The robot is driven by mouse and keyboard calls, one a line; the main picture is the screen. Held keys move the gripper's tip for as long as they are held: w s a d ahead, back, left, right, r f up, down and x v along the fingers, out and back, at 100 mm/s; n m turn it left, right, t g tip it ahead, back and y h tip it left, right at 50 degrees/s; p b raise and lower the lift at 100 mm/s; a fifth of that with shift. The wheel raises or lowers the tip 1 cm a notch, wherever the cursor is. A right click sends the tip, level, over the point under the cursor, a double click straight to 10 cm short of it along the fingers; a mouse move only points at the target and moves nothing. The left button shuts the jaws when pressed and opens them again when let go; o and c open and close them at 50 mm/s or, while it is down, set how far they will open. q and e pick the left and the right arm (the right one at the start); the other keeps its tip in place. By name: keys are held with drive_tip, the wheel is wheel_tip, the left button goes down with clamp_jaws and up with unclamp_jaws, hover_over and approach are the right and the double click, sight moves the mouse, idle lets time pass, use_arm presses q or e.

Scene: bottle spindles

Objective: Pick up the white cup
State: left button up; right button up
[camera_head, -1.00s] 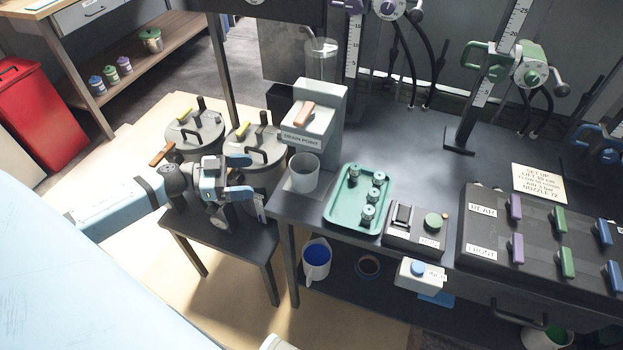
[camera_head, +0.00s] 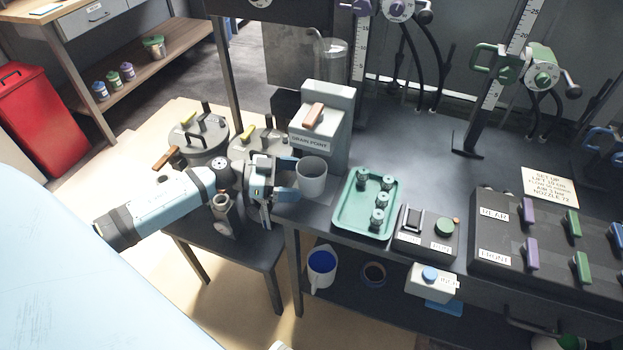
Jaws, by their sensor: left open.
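The white cup (camera_head: 312,183), light grey-white and open at the top, stands upright at the left end of the dark bench, below the drain point unit (camera_head: 322,132). My left gripper (camera_head: 291,179) is open, with its blue fingers pointing right at the cup's left side. The fingertips are very close to the cup wall; I cannot tell whether they touch it. Nothing is held between them. My right gripper is not in view.
A green tray (camera_head: 345,213) with several small metal parts lies right of the cup, beside a switch box (camera_head: 424,247). Lidded pots (camera_head: 199,141) stand behind my left arm.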

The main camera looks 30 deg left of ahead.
sight(311, 171)
use_arm(q)
drive_tip(key=x, duration=0.4)
drive_tip(key=shift+w+a+f, duration=0.1)
drive_tip(key=c, duration=0.7)
